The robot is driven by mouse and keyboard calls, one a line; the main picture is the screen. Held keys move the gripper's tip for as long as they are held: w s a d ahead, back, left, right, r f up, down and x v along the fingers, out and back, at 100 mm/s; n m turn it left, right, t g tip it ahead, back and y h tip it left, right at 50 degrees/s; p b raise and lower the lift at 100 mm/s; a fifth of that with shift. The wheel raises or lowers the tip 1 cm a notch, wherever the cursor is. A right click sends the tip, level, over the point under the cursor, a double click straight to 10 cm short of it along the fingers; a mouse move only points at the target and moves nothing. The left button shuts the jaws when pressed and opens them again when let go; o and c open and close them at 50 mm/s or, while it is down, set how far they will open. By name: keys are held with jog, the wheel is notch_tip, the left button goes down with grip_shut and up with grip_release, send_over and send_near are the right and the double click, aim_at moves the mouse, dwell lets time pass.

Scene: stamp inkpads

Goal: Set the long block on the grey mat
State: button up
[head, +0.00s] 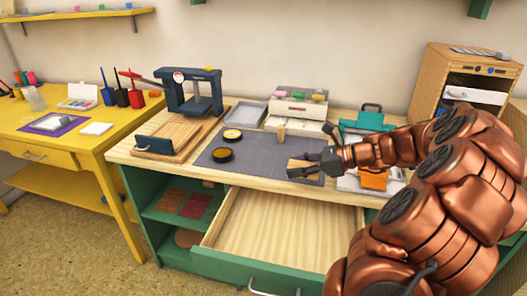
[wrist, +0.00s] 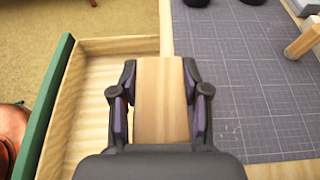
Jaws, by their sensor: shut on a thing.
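My gripper (head: 312,163) is shut on a long pale wooden block (wrist: 162,95). In the wrist view the block lies between the two dark fingers, and its near end is hidden by the gripper body. In the head view the block (head: 299,164) shows at the fingertips, over the right front part of the grey mat (head: 250,158). In the wrist view the block is over the strip between the open drawer and the mat (wrist: 265,110). I cannot tell whether it touches anything below.
The drawer (head: 270,225) below is open and looks empty. A press (head: 195,92) stands at the back left. The mat's middle is clear.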

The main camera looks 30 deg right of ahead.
jog(key=b, duration=0.1)
send_over(270, 163)
jog(key=s, duration=0.2)
jog(key=shift+f, duration=0.7)
jog(key=shift+w, duration=1)
notch_tip(270, 163, down, 4)
jog(key=shift+r+b, duration=0.15)
jog(key=shift+b, duration=0.55)
jog(key=shift+r, duration=0.1)
jog(key=o, duration=1.2)
jog(key=shift+c, duration=0.2)
jog(key=p+v, duration=0.2)
jog(key=v, duration=1)
jog(key=shift+s, duration=0.15)
